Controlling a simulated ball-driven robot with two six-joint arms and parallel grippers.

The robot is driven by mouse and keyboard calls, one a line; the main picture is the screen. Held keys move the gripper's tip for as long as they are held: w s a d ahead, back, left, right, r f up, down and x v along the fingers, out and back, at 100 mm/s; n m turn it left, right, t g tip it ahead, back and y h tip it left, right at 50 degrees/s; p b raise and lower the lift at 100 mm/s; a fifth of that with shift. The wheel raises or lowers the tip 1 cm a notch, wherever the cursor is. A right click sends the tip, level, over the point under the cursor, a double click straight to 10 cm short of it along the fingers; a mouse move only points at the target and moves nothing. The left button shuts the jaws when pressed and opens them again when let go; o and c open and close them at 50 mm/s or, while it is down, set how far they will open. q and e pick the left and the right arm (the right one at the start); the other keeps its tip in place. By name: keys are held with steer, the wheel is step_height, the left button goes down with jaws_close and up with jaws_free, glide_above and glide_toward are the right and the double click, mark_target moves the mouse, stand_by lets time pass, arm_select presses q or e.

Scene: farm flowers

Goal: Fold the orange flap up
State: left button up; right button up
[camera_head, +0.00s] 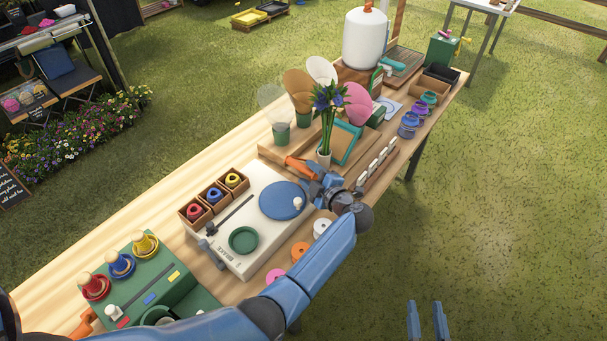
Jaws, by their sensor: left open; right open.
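An orange piece (299,165), which may be the flap, shows on the table between the wooden board and the white machine. It looks low and slanted; its hinge and exact angle are unclear at this size. My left gripper (315,180) is beside its right end, with the blue fingers pointing left towards it. The fingers are open, and I cannot tell whether they touch the piece. My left wrist and forearm hide the table to the right of it. My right gripper (427,320) is open and empty over the grass at the bottom right, away from the table.
The white machine (222,258) has a blue disc (282,200) and a green ring (243,240). A vase of purple flowers (325,110) stands just behind my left gripper. Coloured fans (297,82) stand behind. A green box (150,285) is at lower left. Grass at right is clear.

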arm_select(q)
steer(key=x, duration=0.1)
steer(key=b+x, duration=0.1)
steer(key=shift+w+a+f, duration=0.2)
steer(key=shift+a+f, duration=0.05)
steer(key=shift+f, duration=0.05)
steer(key=shift+w+a, duration=0.15)
steer(key=shift+w, duration=0.05)
steer(key=shift+w+r+b, duration=0.1)
steer(key=shift+r+b, duration=0.05)
steer(key=shift+b, duration=0.2)
steer(key=shift+w+a, duration=0.1)
jaws_close()
